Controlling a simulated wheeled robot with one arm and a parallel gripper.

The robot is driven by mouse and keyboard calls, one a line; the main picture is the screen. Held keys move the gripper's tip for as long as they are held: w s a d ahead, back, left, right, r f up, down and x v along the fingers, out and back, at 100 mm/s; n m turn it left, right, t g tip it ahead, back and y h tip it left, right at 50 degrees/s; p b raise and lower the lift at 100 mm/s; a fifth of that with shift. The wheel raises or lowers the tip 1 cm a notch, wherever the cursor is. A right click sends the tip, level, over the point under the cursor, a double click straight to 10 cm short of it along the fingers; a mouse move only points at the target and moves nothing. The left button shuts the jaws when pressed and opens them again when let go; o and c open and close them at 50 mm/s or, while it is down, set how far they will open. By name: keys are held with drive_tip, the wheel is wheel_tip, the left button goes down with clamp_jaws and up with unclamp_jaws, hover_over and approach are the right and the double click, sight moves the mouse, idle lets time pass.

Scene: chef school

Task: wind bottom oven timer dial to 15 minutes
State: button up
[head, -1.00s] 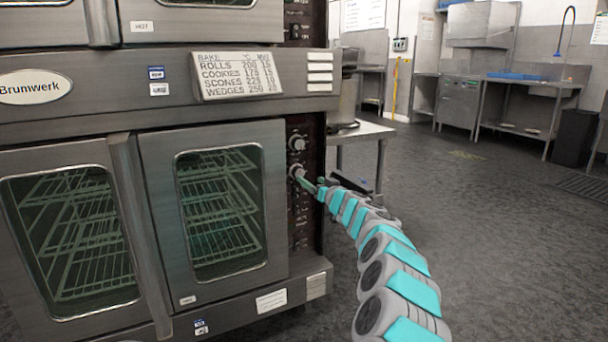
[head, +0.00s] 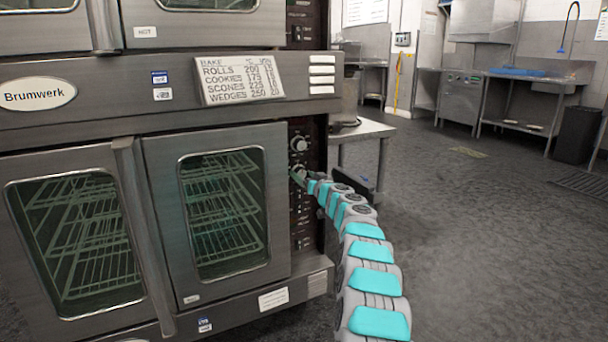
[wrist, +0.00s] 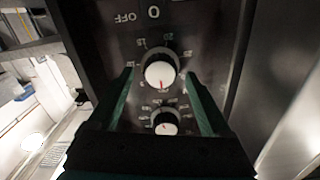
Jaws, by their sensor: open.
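The lower oven (head: 215,215) has a dark control strip (head: 305,215) at its right edge. In the head view a round pale dial (head: 299,144) shows on it, and my gripper (head: 299,178) is just below, hiding the strip there. In the wrist view a white-faced dial (wrist: 160,72) with a red mark pointing down sits between the two green fingers of my gripper (wrist: 164,82). Numbers including 15, 20 and 25 ring it. The fingers are open, with a gap visible on each side. A second dial (wrist: 166,125) with a red mark shows beyond, partly hidden by my gripper.
A bake chart (head: 238,80) on the oven lists temperatures and minutes. A steel table (head: 362,131) stands close behind my arm on the right. The floor (head: 475,230) to the right is clear. In the wrist view an OFF switch marking (wrist: 125,17) is above the dial.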

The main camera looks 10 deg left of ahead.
idle(0.3)
clamp_jaws()
idle(0.6)
